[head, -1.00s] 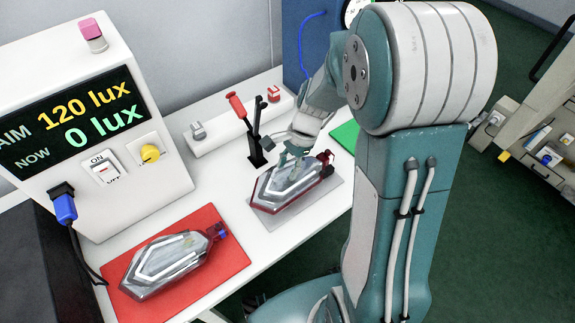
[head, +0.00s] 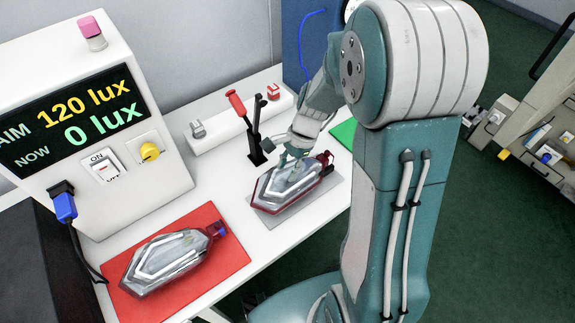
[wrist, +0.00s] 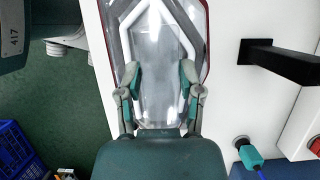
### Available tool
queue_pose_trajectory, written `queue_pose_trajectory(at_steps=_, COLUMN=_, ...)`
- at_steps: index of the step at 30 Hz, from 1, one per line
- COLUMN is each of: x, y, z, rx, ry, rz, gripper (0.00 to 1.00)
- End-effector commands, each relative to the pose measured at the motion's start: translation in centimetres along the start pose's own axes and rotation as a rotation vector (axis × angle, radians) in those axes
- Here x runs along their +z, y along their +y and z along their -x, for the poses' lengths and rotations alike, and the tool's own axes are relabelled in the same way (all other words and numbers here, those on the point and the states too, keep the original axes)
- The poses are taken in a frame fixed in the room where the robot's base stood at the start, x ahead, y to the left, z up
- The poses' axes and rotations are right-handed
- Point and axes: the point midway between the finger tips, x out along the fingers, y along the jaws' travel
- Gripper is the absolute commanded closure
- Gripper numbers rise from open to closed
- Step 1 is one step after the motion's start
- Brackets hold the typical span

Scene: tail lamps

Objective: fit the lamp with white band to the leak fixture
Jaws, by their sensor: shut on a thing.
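A clear lamp (head: 283,190) with a dark red rim and a pale angular band lies at the grey plate (head: 325,203) of the fixture with the red-handled clamp (head: 238,104). In the wrist view the same lamp (wrist: 160,65) fills the middle, its band white. My gripper (head: 293,157) is over its rear part. In the wrist view my gripper's fingers (wrist: 162,80) are closed on the lamp from both sides. I cannot tell whether the lamp is seated on the plate or just above it. A second, similar lamp (head: 165,262) lies on the red mat (head: 228,262), away from my gripper.
A tester box (head: 85,125) at the left shows AIM 120 lux and NOW 0 lux, with a switch and a yellow knob (head: 149,152). A green mat (head: 345,133) lies behind.

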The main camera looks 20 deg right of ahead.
Motion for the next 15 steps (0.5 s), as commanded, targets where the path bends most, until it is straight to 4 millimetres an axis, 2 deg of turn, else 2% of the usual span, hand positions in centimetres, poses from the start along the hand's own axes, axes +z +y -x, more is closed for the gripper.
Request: queue_pose_trajectory(at_steps=15, x=-0.6, y=0.0, z=-1.4, rx=0.000, ry=0.000, rz=0.000, gripper=1.00)
